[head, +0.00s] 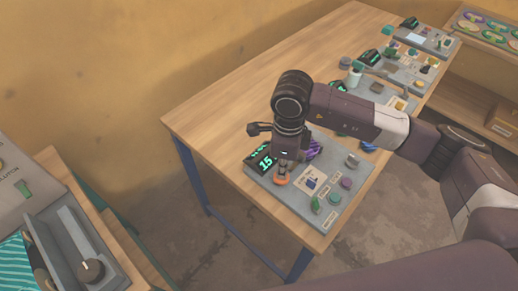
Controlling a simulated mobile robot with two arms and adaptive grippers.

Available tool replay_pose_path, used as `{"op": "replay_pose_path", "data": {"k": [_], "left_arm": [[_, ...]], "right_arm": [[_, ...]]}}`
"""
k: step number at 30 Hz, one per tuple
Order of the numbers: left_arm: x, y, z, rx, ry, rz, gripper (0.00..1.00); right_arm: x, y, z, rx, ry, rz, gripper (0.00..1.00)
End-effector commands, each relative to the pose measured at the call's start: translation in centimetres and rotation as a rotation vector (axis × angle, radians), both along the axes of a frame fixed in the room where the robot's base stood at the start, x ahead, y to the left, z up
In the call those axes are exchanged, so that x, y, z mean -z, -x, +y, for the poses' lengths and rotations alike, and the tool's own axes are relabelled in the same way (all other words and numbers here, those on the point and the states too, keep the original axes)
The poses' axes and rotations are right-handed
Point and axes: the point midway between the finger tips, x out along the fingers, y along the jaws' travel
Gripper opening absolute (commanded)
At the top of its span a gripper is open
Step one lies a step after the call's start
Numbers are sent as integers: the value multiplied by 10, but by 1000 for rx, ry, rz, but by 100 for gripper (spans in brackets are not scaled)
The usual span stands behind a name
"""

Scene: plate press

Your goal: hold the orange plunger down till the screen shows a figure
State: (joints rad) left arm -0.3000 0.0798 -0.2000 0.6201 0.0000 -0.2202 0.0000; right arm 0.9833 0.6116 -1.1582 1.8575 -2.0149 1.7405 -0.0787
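The grey press panel (297,203) lies on the near end of the wooden table. The orange plunger (283,182) shows as a small orange piece at the panel's left front, under my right gripper (282,170). The gripper points down and its tip appears to touch the plunger's top; its fingers are too small and dark to tell open from shut. The dark screen (264,162) beside it shows a green figure, "15", with smaller green marks above, partly hidden by the gripper. My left gripper is out of view.
The panel also carries a purple piece (314,149), a purple knob (346,183) and green parts. More panels (405,72) stand farther along the table. The table's left part is bare.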

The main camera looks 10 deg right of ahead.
Motion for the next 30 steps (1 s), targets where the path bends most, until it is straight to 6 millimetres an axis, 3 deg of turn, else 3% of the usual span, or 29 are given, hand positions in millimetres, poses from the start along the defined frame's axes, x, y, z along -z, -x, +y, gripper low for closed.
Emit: {"op": "replay_pose_path", "data": {"k": [8, 30], "left_arm": [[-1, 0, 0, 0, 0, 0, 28], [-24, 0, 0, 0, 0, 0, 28]], "right_arm": [[-2, 0, 0, 0, 1, 1, 0], [-50, 0, 0, 0, 0, 0, 0]]}}
